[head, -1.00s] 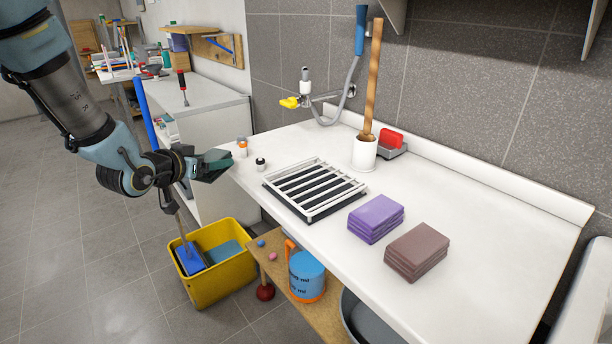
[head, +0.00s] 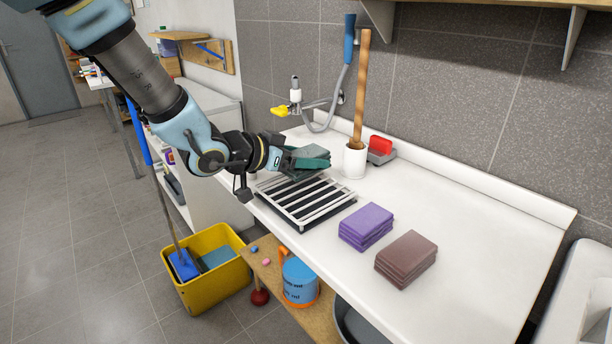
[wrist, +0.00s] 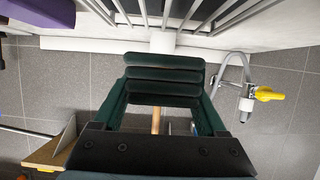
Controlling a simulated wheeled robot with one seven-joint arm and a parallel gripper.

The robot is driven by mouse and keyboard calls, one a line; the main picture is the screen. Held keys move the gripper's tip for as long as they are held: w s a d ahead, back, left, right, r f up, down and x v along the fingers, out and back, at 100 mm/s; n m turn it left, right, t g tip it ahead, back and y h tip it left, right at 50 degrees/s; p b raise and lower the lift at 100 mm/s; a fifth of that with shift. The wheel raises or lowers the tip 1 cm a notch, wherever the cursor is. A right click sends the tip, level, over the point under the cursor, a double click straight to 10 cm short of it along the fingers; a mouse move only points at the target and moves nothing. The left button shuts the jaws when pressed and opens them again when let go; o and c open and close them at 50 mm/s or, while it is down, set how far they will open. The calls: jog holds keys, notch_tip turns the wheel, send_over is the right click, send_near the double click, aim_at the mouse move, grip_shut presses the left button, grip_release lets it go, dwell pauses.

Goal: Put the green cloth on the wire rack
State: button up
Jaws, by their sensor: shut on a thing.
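The green cloth (head: 312,153) is a folded dark green stack. My gripper (head: 290,160) is shut on it and holds it above the far left end of the wire rack. The cloth also shows in the wrist view (wrist: 162,75), between the two fingers. The wire rack (head: 322,210) has light bars over a dark base and lies on the white counter, with no cloth on its visible bars. My gripper hides part of its far left corner. The rack's bars also show at the top of the wrist view (wrist: 185,14). The cloth appears apart from the rack.
A purple cloth stack (head: 366,226) and a brown cloth stack (head: 406,259) lie right of the rack. A yellow-handled tap (head: 281,111) is on the wall. The counter's right part is clear.

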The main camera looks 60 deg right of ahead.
aim_at(306, 187)
jog(key=shift+f+p, duration=0.3)
jog(key=shift+f, duration=1.9)
jog(key=shift+f, duration=0.1)
jog(key=shift+f, duration=0.15)
jog(key=o, duration=1.3)
jog(key=shift+c, duration=0.2)
jog(key=shift+r, duration=0.2)
jog(key=shift+w+r, duration=0.1)
jog(key=b+v, duration=0.1)
jog(key=v, duration=1.1)
jog(key=shift+b, duration=0.4)
